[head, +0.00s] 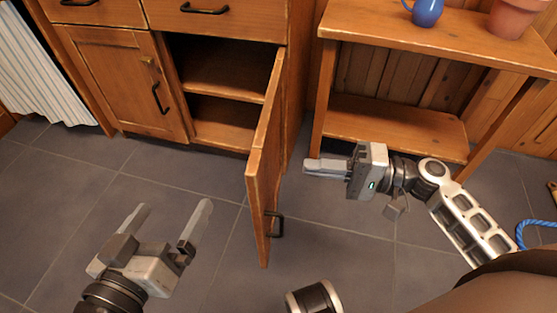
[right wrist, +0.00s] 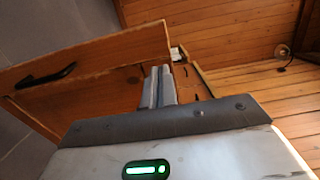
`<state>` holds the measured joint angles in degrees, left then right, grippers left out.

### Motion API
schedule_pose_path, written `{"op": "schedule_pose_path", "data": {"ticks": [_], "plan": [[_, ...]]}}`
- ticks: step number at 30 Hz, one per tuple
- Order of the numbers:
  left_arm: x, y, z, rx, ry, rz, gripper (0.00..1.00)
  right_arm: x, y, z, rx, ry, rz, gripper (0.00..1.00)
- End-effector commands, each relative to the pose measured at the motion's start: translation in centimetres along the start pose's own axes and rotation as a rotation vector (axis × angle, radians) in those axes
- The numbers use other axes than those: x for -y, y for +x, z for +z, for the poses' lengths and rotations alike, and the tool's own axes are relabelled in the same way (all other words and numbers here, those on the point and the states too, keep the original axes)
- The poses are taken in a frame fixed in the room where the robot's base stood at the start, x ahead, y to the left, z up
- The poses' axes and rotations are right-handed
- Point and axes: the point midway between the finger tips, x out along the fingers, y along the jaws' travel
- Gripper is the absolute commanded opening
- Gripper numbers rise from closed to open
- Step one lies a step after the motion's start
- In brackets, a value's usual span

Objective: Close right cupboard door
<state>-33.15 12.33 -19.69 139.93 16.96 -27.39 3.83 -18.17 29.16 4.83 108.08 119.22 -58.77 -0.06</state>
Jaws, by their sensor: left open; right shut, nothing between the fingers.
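The right cupboard door (head: 264,160) stands wide open, jutting out from the wooden cupboard (head: 218,25). Its black handle (head: 275,225) is on the face toward the right. The open compartment (head: 225,75) shows a shelf inside. My right gripper (head: 307,167) is shut and empty, to the right of the door on its handle side, with fingertips pointing at it. In the right wrist view, the door (right wrist: 110,55) with its handle (right wrist: 45,76) lies beyond the shut fingers (right wrist: 158,85); contact cannot be told. My left gripper (head: 177,212) is open and empty, left of the door.
The left cupboard door (head: 125,80) is shut, with drawers (head: 205,10) above. A wooden shelf table (head: 440,45) with a blue jug (head: 426,12) and a clay pot (head: 512,18) stands right, behind my right gripper. A blue rope (head: 535,228) is far right. Tiled floor left is clear.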

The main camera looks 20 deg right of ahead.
Motion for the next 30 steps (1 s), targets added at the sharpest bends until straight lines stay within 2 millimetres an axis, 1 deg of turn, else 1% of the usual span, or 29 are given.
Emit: {"op": "schedule_pose_path", "data": {"ticks": [1,6,9,12,16,26,30], "plan": [[0.0,0.1,0.1,-0.005,-0.006,0.004,1.00,0.0,1.2,0.0,0.003,-0.004,-0.003,0.00],[-0.1,0.1,0.0,-0.014,-0.020,0.011,1.00,0.0,4.4,0.0,0.001,-0.003,-0.003,0.00],[-0.1,0.1,0.0,-0.017,-0.026,0.015,1.00,0.0,5.7,0.0,0.000,-0.002,-0.002,0.00],[-0.2,0.1,0.0,-0.018,-0.031,0.017,1.00,0.0,6.6,0.0,-0.001,0.000,-0.001,0.00],[-0.2,0.1,0.0,-0.018,-0.034,0.019,1.00,0.0,7.1,0.0,0.000,0.001,0.001,0.00],[-0.2,0.1,-0.1,-0.021,-0.034,0.020,1.00,0.0,7.2,0.0,-0.001,0.002,0.001,0.00],[-0.3,0.0,-0.4,-0.022,-0.028,0.017,1.00,0.1,7.7,0.0,-0.015,0.004,-0.001,0.00]]}}
